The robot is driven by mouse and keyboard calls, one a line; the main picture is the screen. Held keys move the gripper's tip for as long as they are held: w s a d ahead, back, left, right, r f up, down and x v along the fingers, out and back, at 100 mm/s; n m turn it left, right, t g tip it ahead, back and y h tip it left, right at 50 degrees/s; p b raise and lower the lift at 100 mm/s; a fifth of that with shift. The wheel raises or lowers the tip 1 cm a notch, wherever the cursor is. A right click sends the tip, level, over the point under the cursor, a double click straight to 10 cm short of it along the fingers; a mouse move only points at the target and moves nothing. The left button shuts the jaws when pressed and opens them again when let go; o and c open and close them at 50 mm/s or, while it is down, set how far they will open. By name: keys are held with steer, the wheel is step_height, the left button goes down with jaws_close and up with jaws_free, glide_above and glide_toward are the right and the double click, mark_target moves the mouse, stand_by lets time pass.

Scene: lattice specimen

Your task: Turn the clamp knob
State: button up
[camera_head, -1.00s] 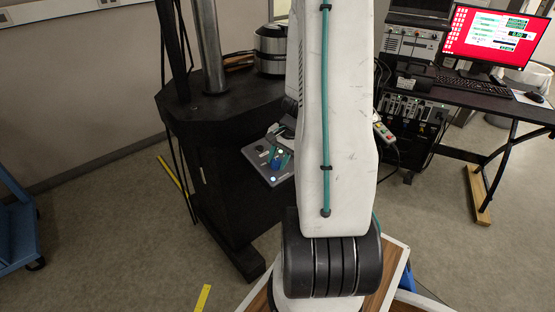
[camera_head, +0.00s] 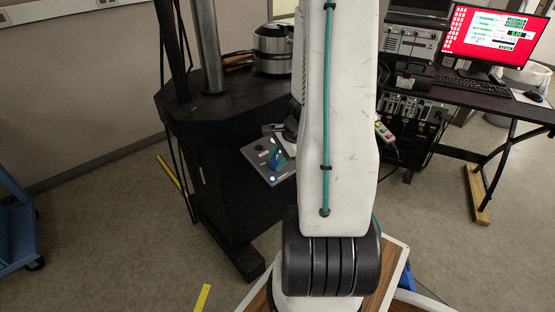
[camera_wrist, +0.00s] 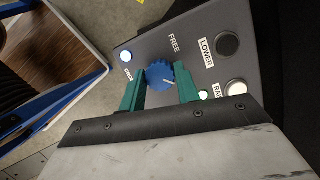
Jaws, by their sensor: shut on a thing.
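The clamp knob (camera_wrist: 160,75) is a blue ribbed dial with a white pointer line, on a grey control panel (camera_wrist: 190,40). The line points toward the right finger in the wrist view. My gripper (camera_wrist: 159,72) has two green fingers, one on each side of the knob, shut on it. The label FREE stands above the knob, and a smaller, hard-to-read label is at its left. In the head view, my gripper (camera_head: 277,158) is at the panel (camera_head: 259,158), and the knob is hard to tell apart from the fingers there.
The panel also carries a dark button (camera_wrist: 228,45) beside LOWER, another button (camera_wrist: 236,88) by a partly hidden label, and a lit white button (camera_wrist: 126,56). The panel juts from a black machine stand (camera_head: 215,110). A desk with a red-screened monitor (camera_head: 492,38) stands at right.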

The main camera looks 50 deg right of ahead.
stand_by(0.3)
steer(key=o, duration=1)
steer(key=shift+r, duration=0.15)
steer(key=v, duration=0.7)
steer(key=shift+s+d+r, duration=0.1)
steer(key=shift+r, duration=0.2)
